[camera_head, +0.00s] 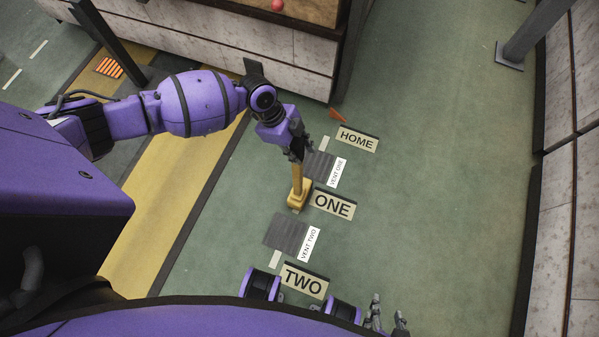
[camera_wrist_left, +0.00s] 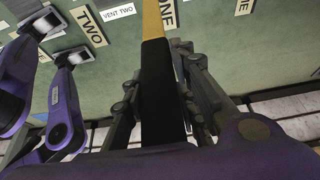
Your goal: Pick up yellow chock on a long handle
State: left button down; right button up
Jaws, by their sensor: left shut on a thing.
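The yellow chock (camera_head: 299,194) is at the lower end of its long upright handle, just left of the sign reading ONE. The wrist view shows the handle's yellow stretch (camera_wrist_left: 152,18) and its black grip (camera_wrist_left: 160,90). My left gripper (camera_head: 297,152) is shut on the handle from above, with its fingers on both sides of the black grip (camera_wrist_left: 160,105). I cannot tell whether the chock touches the floor. My right gripper (camera_head: 386,317) is at the bottom edge, empty, with its fingers apart.
Signs reading HOME (camera_head: 357,139), ONE (camera_head: 332,204) and TWO (camera_head: 304,281) line the green floor. Dark grates marked VENT ONE (camera_head: 319,165) and VENT TWO (camera_head: 286,233) lie beside them. A concrete-sided block (camera_head: 220,45) stands behind. The floor to the right is clear.

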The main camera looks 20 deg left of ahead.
pick_arm(q)
jog(key=shift+w+r, duration=0.15)
jog(key=shift+r, duration=0.15)
